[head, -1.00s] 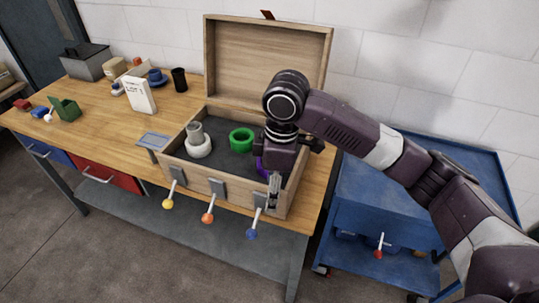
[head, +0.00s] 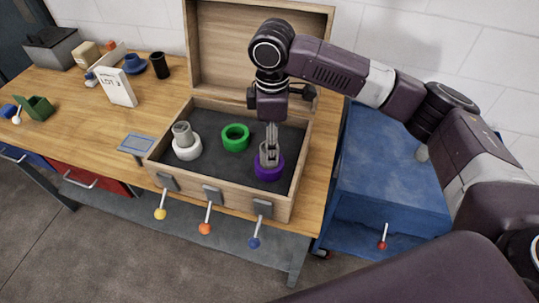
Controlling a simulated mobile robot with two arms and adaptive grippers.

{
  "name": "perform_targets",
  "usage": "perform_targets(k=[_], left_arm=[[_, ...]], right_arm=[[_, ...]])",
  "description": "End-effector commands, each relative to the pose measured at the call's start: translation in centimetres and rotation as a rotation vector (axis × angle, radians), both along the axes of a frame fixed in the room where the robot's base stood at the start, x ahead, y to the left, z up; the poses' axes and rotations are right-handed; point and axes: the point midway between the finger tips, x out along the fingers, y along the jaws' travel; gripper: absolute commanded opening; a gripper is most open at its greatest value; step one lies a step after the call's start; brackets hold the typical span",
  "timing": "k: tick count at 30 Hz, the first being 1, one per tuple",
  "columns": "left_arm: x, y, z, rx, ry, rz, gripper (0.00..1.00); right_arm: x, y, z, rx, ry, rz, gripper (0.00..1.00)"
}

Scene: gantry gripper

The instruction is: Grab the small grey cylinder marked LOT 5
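The open wooden case (head: 222,200) on the bench has a dark lined floor. In it a grey cylinder (head: 183,133) stands inside a white ring (head: 187,151) at the left. A green ring (head: 235,139) is in the middle and looks empty. A purple ring (head: 269,171) lies at the right. My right gripper (head: 269,155) points down over the purple ring. Grey shows at its fingertips, but I cannot separate the fingers from a possible cylinder there, nor tell whether they grip. No LOT marking is legible on a cylinder. My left gripper is not in view.
The case's raised lid (head: 225,60) stands behind. Levers with yellow (head: 160,213), orange (head: 205,228) and blue (head: 254,243) knobs stick out in front. A white lettered card (head: 117,87) stands left on the bench. A blue cart (head: 385,180) is to the right.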

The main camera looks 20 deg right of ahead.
Motion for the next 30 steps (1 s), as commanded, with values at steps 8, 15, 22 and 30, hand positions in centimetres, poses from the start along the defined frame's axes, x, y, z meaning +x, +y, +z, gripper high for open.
perform_targets(k=[8, 15, 22, 30], left_arm=[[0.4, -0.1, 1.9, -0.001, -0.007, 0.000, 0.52], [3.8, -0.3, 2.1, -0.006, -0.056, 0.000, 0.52], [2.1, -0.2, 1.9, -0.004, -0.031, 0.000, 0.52], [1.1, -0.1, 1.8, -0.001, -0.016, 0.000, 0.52]], right_arm=[[0.0, 0.3, -3.5, -0.002, 0.002, 0.001, 0.56], [0.0, 0.3, -3.8, 0.000, 0.000, 0.001, 0.56], [0.0, 0.3, -3.8, 0.000, 0.000, 0.001, 0.33], [0.0, 0.3, -3.8, 0.000, 0.000, 0.001, 0.04]])
